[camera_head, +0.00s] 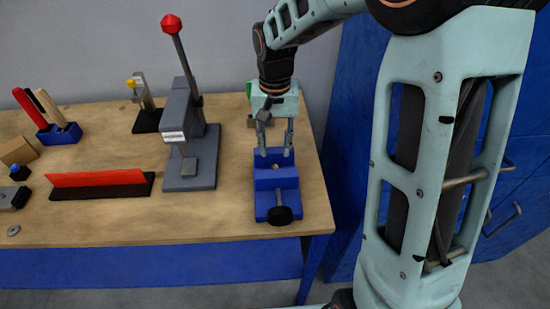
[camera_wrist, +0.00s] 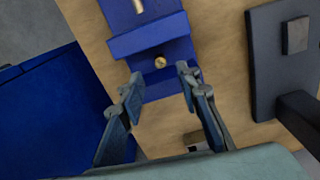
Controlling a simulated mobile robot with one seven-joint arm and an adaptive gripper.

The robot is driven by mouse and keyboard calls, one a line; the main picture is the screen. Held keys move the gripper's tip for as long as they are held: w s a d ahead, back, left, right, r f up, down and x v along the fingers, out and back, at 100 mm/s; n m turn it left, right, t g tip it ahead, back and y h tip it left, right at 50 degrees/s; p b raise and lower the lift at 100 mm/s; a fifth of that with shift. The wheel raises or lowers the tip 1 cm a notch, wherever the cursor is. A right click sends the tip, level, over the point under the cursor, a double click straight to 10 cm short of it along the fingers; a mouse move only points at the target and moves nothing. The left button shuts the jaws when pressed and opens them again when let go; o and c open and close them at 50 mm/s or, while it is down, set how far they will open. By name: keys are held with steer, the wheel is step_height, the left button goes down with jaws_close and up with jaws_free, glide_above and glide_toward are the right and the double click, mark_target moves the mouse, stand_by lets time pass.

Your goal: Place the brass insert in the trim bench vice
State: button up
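The blue trim bench vice (camera_head: 270,207) stands at the right end of the wooden bench, and its blue body (camera_wrist: 150,40) fills the top middle of the wrist view. A small round brass piece, seemingly the brass insert (camera_wrist: 160,62), shows end-on at the vice's blue block; it is a tiny brass spot (camera_head: 277,166) in the head view. I cannot tell how deep it sits or whether it is clamped. My gripper (camera_head: 275,151) points down over the rear of the vice. Its fingers (camera_wrist: 159,84) are apart with nothing between them, one on each side of the brass piece.
A grey press (camera_head: 190,165) with a red knob stands left of the vice; its base (camera_wrist: 265,70) shows right in the wrist view. A red strip on a black base (camera_head: 100,184) lies further left. Blue cabinets (camera_head: 345,150) stand right of the bench (camera_head: 110,220).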

step_height(320, 180, up, 6)
steer(key=shift+f, duration=0.25)
stand_by(0.4)
